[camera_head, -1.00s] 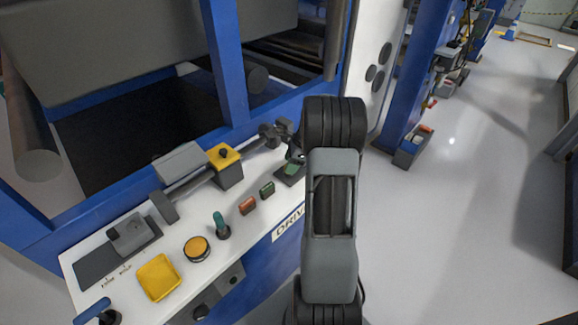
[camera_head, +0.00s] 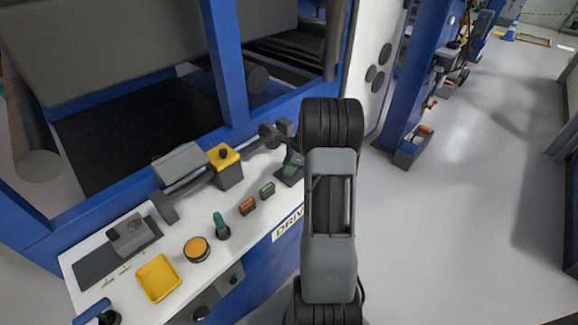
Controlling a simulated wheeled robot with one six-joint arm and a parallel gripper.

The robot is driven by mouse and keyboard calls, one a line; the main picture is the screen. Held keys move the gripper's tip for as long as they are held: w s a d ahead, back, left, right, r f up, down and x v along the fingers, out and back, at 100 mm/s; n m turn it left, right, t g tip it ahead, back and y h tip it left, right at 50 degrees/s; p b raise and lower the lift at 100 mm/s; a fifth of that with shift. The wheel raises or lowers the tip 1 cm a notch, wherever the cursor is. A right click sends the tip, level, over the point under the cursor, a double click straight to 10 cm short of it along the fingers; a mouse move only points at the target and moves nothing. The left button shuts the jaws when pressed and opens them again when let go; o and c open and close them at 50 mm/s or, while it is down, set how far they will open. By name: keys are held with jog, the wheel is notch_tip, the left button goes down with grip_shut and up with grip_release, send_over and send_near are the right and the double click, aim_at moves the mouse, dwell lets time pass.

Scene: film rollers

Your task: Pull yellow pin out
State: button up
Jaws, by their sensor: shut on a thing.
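My gripper is hidden behind my own arm, which stands upright in the middle of the head view, so its fingers cannot be seen. No yellow pin can be made out; if it is near my gripper, the arm covers it. A yellow block with a black knob (camera_head: 223,156) sits on the grey bar assembly along the back of the white console. A dark green lever (camera_head: 292,165) stands on a dark base at the console's right end, just left of my arm.
The white console (camera_head: 183,220) carries a yellow tray (camera_head: 158,278), an orange-yellow round button (camera_head: 196,249), a teal knob (camera_head: 220,225), and red (camera_head: 247,206) and green (camera_head: 267,190) buttons. Blue machine frame (camera_head: 225,65) rises behind. Open floor (camera_head: 470,200) lies to the right.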

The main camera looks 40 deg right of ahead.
grip_shut()
jog(key=shift+r, duration=0.1)
jog(key=shift+r+p, duration=0.9)
jog(key=shift+p, duration=0.1)
jog(key=shift+f, duration=0.15)
jog(key=o, duration=0.8)
grip_release()
jog(key=shift+o, duration=0.2)
jog(key=v, duration=1.4)
